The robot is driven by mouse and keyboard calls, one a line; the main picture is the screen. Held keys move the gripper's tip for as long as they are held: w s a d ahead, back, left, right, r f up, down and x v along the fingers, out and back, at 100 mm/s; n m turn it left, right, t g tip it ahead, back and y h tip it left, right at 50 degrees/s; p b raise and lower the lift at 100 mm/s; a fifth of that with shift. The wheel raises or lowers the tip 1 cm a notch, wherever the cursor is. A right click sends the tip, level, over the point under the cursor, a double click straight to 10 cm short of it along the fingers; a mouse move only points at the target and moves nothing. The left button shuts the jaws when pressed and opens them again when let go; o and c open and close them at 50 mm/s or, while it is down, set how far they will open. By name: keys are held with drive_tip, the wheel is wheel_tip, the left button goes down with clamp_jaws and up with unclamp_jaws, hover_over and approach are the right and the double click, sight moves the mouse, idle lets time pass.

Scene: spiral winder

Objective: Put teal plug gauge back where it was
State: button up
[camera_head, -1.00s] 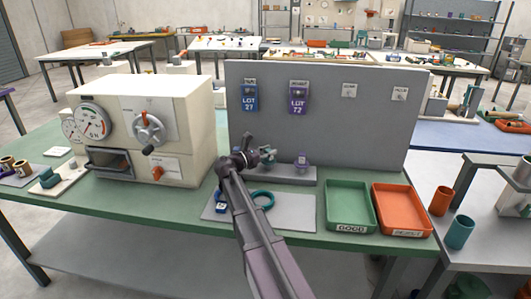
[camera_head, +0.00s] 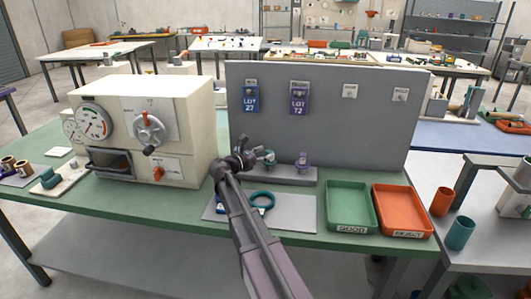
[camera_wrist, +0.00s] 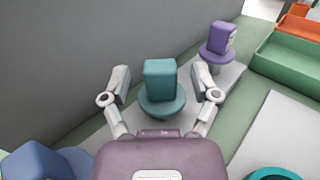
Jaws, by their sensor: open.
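The teal plug gauge (camera_wrist: 161,82), a block-shaped handle on a round flange, stands upright at the grey rack (camera_wrist: 222,88). In the wrist view my gripper (camera_wrist: 160,75) is open, with one finger on each side of the gauge and visible gaps between. The flange hides how the gauge's lower end is seated. A purple plug gauge (camera_wrist: 219,38) stands further along the rack.
A grey panel (camera_head: 330,130) rises behind the rack. A blue object (camera_wrist: 35,160) is close at lower left in the wrist view. A teal ring (camera_head: 262,199) lies on a grey mat (camera_head: 295,211). Green (camera_head: 351,207) and orange (camera_head: 402,209) trays stand right. A cream machine (camera_head: 180,100) stands left.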

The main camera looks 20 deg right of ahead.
drive_tip(key=s+a, duration=0.1)
drive_tip(key=a, duration=0.8)
drive_tip(key=shift+s+a, duration=0.4)
